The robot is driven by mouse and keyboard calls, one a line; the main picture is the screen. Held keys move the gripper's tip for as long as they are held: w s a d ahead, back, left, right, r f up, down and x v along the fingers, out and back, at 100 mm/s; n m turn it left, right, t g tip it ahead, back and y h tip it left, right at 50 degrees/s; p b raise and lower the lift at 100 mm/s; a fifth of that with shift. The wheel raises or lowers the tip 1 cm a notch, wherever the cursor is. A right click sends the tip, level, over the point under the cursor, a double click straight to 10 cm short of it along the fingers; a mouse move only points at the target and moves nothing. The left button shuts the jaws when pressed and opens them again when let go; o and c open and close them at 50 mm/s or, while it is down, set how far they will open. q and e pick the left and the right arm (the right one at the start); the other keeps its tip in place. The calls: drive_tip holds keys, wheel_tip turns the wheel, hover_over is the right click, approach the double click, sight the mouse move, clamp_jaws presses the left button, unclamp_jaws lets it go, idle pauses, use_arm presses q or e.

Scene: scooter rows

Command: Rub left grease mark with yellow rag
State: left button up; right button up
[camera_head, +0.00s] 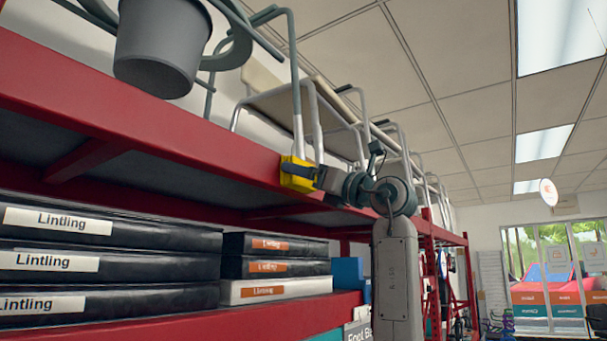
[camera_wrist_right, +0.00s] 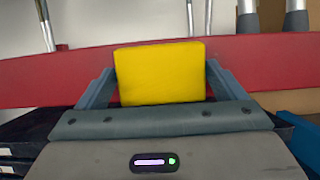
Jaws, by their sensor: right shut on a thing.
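The yellow rag (camera_head: 297,172) is a small block-like piece held in my right gripper (camera_head: 303,172), close to the front of the upper red shelf beam (camera_head: 180,150). In the right wrist view the rag (camera_wrist_right: 160,72) sits between the two fingers of my right gripper (camera_wrist_right: 160,85), which is shut on it. The red beam runs behind the rag there. I cannot tell whether the rag touches the beam. No grease mark can be made out in either view. My left gripper is not in view.
A grey bucket (camera_head: 160,50) and metal-framed chairs (camera_head: 290,100) stand on the upper shelf above the beam. Black boxes labelled Lintling (camera_head: 110,262) fill the lower shelf. A white box (camera_head: 275,289) and a blue box (camera_head: 347,272) are beside them. Open floor lies toward the windows at right.

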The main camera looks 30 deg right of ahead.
drive_tip(key=shift+w+d, duration=1.7)
drive_tip(key=shift+d, duration=2.1)
drive_tip(key=s+a, duration=0.4)
drive_tip(key=a, duration=0.6)
drive_tip(key=shift+b, duration=0.3)
drive_tip(key=shift+s, duration=0.15)
drive_tip(key=s, duration=0.1)
drive_tip(key=s+d+b, duration=0.1)
drive_tip(key=s, duration=0.1)
drive_tip(key=s+d, duration=0.1)
drive_tip(key=s, duration=0.1)
drive_tip(key=shift+s+d, duration=0.2)
